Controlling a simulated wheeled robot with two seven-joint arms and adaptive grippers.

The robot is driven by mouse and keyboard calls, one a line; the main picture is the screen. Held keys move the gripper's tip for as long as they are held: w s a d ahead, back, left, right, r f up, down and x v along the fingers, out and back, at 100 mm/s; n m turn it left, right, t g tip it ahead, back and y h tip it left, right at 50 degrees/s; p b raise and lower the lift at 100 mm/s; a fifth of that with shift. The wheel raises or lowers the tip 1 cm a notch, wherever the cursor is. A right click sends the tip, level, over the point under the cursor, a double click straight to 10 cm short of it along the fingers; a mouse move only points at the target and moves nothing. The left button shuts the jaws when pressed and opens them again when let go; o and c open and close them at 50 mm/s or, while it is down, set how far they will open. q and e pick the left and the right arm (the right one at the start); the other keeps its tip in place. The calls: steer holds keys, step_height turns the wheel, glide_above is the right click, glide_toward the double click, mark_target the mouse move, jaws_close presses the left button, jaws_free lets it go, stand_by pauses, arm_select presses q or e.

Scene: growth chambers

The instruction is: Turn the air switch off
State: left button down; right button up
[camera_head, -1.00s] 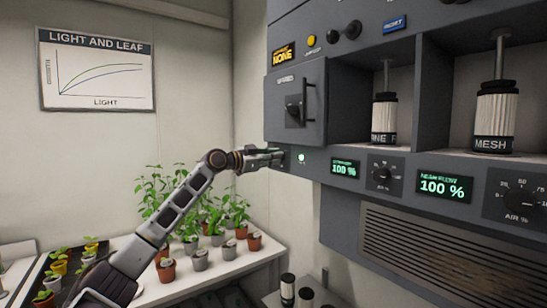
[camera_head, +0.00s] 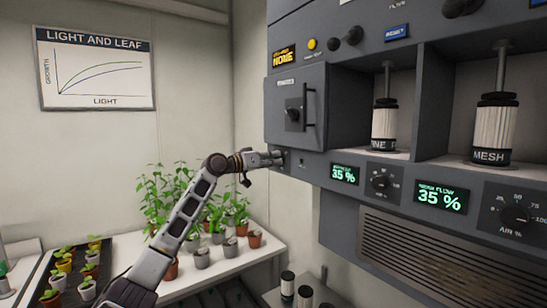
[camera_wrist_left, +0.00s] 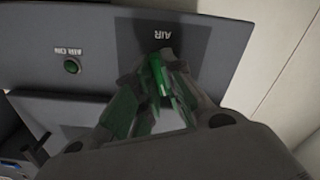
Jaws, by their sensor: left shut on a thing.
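The air switch is at the left end of the grey panel, under the label "AIR" (camera_wrist_left: 162,33) in the left wrist view. My left gripper (camera_head: 277,158) reaches it from the left in the head view. In the left wrist view its fingers (camera_wrist_left: 160,80) are shut at the switch and hide nearly all of it, so the lever's position cannot be made out. The "AIR ON" lamp (camera_wrist_left: 72,65) beside it is a dull green; in the head view the lamp (camera_head: 301,162) looks dark. My right gripper is not in view.
Two green displays (camera_head: 344,174) (camera_head: 441,198) read 35 %. Dials (camera_head: 381,182) (camera_head: 515,213) sit beside them. A door with a black handle (camera_head: 294,108) is above the gripper. Potted plants (camera_head: 202,257) stand on a white bench below my arm.

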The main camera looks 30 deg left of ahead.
arm_select(q)
steer(key=shift+n+p, duration=0.6)
steer(key=shift+n, duration=0.6)
steer(key=shift+n+p, duration=0.45)
steer(key=shift+n, duration=0.55)
steer(key=shift+a, duration=0.1)
steer(key=c, duration=1.5)
jaws_free()
steer(key=shift+s, duration=0.1)
steer(key=shift+s, duration=0.1)
